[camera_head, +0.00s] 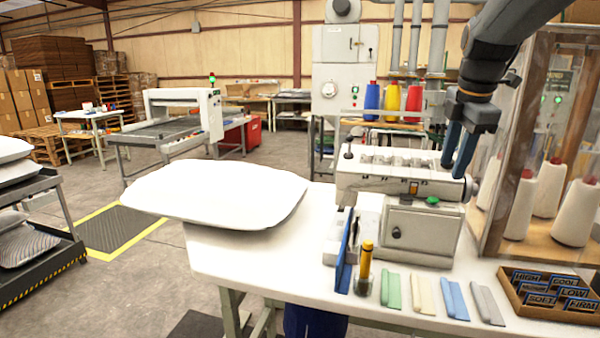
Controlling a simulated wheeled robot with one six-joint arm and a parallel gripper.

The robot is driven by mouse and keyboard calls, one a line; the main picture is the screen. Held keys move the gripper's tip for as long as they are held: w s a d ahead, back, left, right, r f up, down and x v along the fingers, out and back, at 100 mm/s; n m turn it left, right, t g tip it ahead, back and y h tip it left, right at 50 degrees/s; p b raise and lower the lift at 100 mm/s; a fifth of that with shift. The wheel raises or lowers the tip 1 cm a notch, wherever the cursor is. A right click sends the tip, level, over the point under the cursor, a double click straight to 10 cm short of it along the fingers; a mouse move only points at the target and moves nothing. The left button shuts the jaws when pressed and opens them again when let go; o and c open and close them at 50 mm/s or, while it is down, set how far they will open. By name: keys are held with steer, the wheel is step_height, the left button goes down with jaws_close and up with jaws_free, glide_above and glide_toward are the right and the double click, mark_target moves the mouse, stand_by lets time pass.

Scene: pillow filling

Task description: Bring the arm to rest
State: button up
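My arm comes in from the top right. My gripper (455,170) hangs with its two blue fingers pointing down. The fingers look a little apart, with nothing seen between them. They are in front of or above the right end of the white sewing machine (383,185); the exact gap cannot be told. A plump white pillow (220,193) lies at the left end of the white table (270,262), partly past its edge, apart from my gripper.
Thread cones in blue, yellow and red (392,97) stand behind the machine. A clear-walled cabinet (525,165) with white cones is close on the right. A label tray (540,312), folded colored strips (453,300) and a yellow-capped tool (366,262) are at the front. A pillow cart (55,225) stands left.

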steer(key=s+a+f+m, duration=0.5)
steer(key=s+f+m, duration=0.1)
steer(key=f, duration=0.3)
steer(key=s+a+f+m+g+b, duration=0.1)
steer(key=s+a+f+m, duration=0.4)
steer(key=f, duration=0.4)
steer(key=s+a+f+m, duration=0.5)
steer(key=s+f+m, duration=0.2)
steer(key=s+f, duration=0.2)
steer(key=shift+g+y, duration=0.3)
steer(key=shift+g, duration=0.1)
